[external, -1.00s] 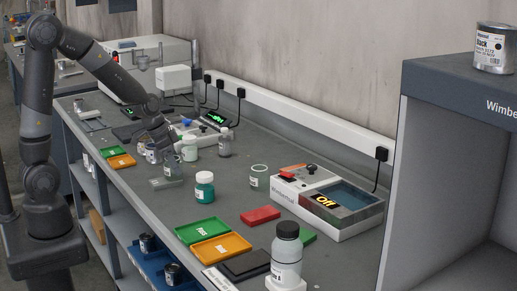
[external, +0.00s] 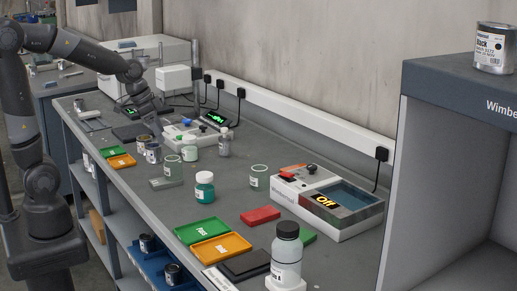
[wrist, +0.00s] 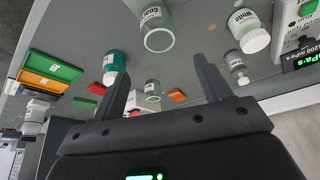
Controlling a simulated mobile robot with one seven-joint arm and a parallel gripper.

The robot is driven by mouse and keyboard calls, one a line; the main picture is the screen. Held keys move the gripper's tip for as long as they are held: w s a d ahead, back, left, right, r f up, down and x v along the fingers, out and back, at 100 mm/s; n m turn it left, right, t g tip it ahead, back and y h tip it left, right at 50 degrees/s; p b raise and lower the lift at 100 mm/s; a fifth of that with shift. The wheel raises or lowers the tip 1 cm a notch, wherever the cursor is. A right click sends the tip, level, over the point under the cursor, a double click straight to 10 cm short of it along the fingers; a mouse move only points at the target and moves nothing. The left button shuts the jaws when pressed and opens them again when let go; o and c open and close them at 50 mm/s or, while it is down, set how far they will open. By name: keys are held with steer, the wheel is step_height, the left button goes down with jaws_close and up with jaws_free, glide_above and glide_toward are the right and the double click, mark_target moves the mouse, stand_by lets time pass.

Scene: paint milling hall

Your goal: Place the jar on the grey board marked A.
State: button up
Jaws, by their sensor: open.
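A pale grey-green open jar (external: 173,167) stands upright at the back edge of a small grey board (external: 160,184); I cannot tell whether its base rests fully on it. No letter is readable on that board. In the wrist view, the jar (wrist: 158,32) bears a label starting "Coa". A similar pale jar (external: 259,178) stands farther right, also visible in the wrist view (wrist: 152,90). My gripper (external: 158,134) is open and empty, above and behind the first jar, apart from it. Its two spread fingers show in the wrist view (wrist: 162,78).
A teal jar (external: 204,187), a white-capped jar (external: 190,149) and a grey bottle (external: 224,143) stand nearby. Green (external: 202,230) and orange (external: 221,248) trays and a dark board (external: 246,265) lie toward the front. A white device (external: 325,203) stands at right.

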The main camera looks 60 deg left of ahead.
steer(key=s+r+n, duration=0.2)
steer(key=s, duration=0.5)
steer(key=s+a+r+n+t+y, duration=0.1)
steer(key=s+r+n, duration=0.1)
steer(key=s, duration=0.6)
steer(key=shift+s+a+r+n+t+y, duration=0.25)
steer(key=shift+r+n+t+y, duration=0.05)
steer(key=shift+r, duration=0.4)
steer(key=shift+o, duration=0.5)
